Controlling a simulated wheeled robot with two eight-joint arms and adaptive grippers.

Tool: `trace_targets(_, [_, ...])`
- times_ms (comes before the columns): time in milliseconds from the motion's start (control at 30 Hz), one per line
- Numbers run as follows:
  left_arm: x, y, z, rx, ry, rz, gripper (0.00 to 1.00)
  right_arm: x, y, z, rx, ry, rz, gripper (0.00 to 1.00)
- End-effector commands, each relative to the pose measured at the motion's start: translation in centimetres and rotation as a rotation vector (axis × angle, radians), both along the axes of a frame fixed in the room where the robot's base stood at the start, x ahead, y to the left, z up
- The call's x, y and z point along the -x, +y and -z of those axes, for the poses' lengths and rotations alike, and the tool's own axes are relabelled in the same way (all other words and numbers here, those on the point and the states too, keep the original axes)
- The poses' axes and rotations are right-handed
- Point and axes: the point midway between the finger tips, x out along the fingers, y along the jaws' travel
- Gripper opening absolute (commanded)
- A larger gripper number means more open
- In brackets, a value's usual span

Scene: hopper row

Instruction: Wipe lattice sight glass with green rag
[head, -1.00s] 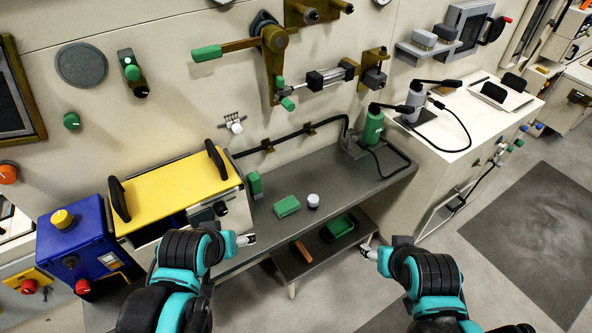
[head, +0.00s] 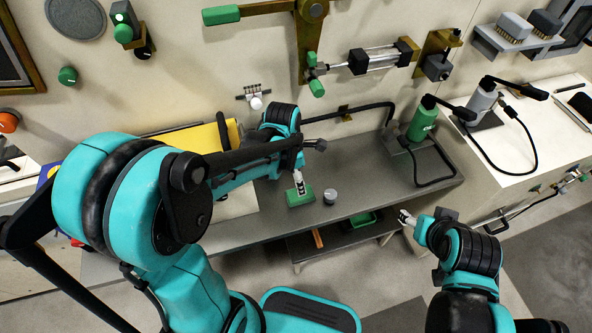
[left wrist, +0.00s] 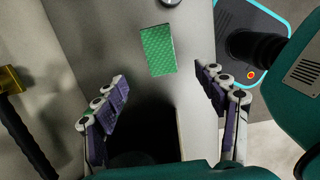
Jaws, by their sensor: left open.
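The green rag (head: 304,199) is a small flat green block lying on the grey bench. It also shows in the left wrist view (left wrist: 157,50), just beyond my fingertips. My left gripper (head: 299,184) hangs over the rag, and in the left wrist view it (left wrist: 165,82) is open with nothing between its fingers. My right gripper (head: 404,218) is near the bench's front edge, away from the rag; its finger opening is too small to judge. I cannot tell which wall fitting is the lattice sight glass; a dark framed pane (head: 578,35) is cut off at the upper right.
A small grey cylinder (head: 330,197) stands right of the rag. A green bottle-like fitting (head: 422,120) and a black hose are at the bench's back right. A clear-tubed cylinder (head: 383,58) is on the wall. A lower shelf (head: 345,236) holds a green tray (head: 362,219).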

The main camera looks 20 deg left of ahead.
Motion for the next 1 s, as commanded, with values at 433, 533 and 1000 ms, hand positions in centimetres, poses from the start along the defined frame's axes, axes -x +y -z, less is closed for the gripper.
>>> trace_targets(433, [-0.6,-0.8,8.3,0.0,-0.003,0.003,0.72,0.0,0.0,3.5,0.0,0.0,0.0,0.58])
trace_targets(533, [-0.7,-0.9,9.2,0.0,-0.002,0.002,0.72,0.0,0.0,3.8,0.0,0.0,0.0,0.58])
trace_targets(1000, [-0.7,-1.0,9.6,-0.001,-0.003,0.003,0.51,0.0,0.0,3.9,0.0,0.0,0.0,0.58])
